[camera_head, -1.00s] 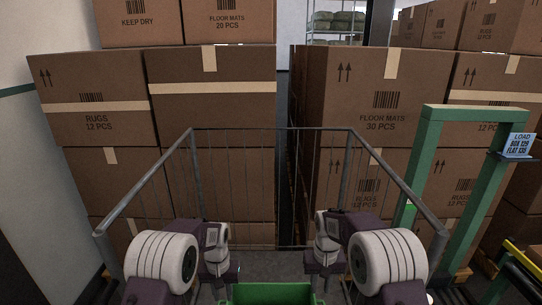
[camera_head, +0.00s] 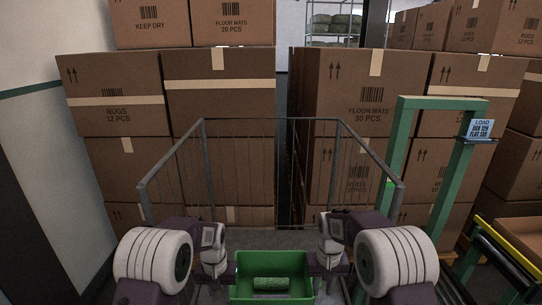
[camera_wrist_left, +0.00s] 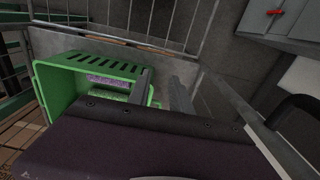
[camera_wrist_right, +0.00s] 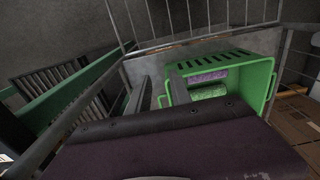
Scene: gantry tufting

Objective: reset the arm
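My left gripper (camera_head: 234,270) and my right gripper (camera_head: 316,268) hang low on either side of a green crate (camera_head: 270,257). In the left wrist view, the two grey fingers (camera_wrist_left: 162,92) stand apart near the crate's side wall (camera_wrist_left: 62,75). In the right wrist view, the fingers (camera_wrist_right: 160,92) also stand apart, near the opposite side of the crate (camera_wrist_right: 268,72). Both grippers look open; contact with the crate cannot be told. A green roll (camera_head: 270,283) lies in the crate, and a purple patterned item (camera_wrist_right: 207,76) shows inside it too.
A grey wire-railed cage (camera_head: 271,121) surrounds the crate's far side. Tall carton stacks (camera_head: 220,110) stand behind it, with a narrow gap between them. A green frame (camera_head: 445,103) with a LOAD sign (camera_head: 480,128) and a yellow-edged rail (camera_head: 508,246) are at the right.

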